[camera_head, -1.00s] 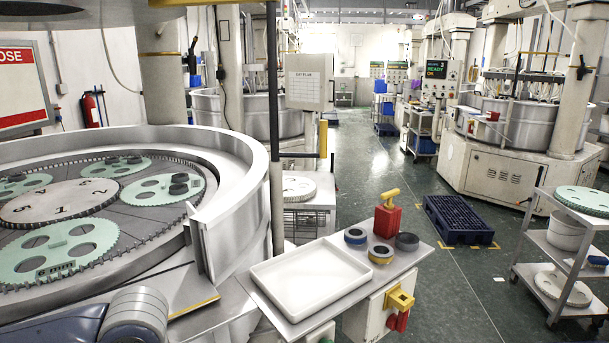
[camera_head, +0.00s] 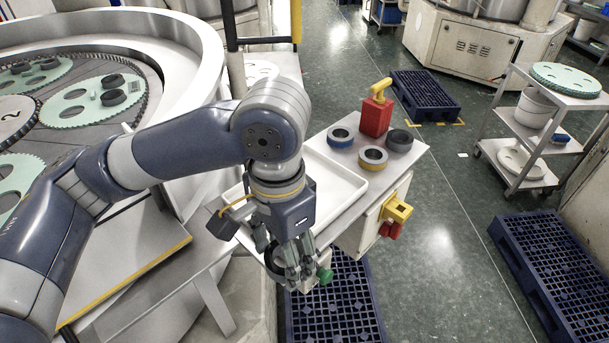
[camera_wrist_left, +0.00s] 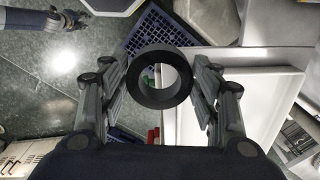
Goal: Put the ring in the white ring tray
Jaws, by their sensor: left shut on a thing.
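My left gripper (camera_head: 300,268) is shut on a dark ring (camera_wrist_left: 160,103), which sits between its fingertips in the left wrist view. In the head view the fingers and hand partly hide the ring. The white ring tray (camera_head: 335,180) is a shallow, empty-looking rectangle on the side table. My left wrist and hand cover its near left part. The gripper is at the tray's near edge in the head view. In the left wrist view the white tray (camera_wrist_left: 215,65) lies below and right of the ring. A blue-grey arm part, perhaps my right, shows small at top left there.
Blue-banded (camera_head: 341,136), orange-banded (camera_head: 373,157) and dark (camera_head: 399,140) rings lie beyond the tray, near a red block with a yellow handle (camera_head: 376,115). A lapping machine (camera_head: 130,30) stands left. Blue pallets (camera_head: 335,310) lie on the floor. A trolley (camera_head: 550,100) stands right.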

